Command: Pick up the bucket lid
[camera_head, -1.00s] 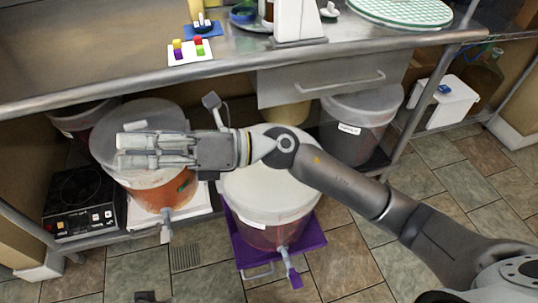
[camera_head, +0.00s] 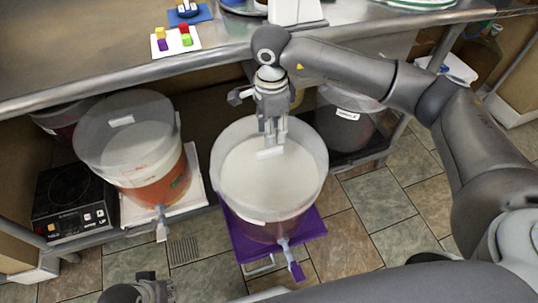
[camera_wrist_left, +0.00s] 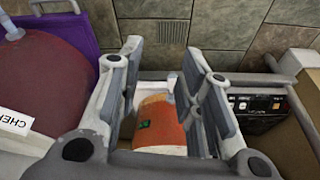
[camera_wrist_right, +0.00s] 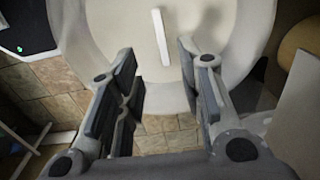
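A left bucket (camera_head: 155,190) with orange contents has a similar lid (camera_head: 100,135) and handle (camera_head: 122,121). My left gripper (camera_wrist_left: 165,65) is open and empty; the left bucket shows between its fingers. In the head view it is low at the bottom edge.
A steel table (camera_head: 100,60) overhangs the buckets, with small coloured blocks on a white card (camera_head: 175,41). A black hot plate (camera_head: 72,200) is at far left. A dark bucket (camera_head: 345,130) stands behind, right of the middle bucket. The tiled floor in front is free.

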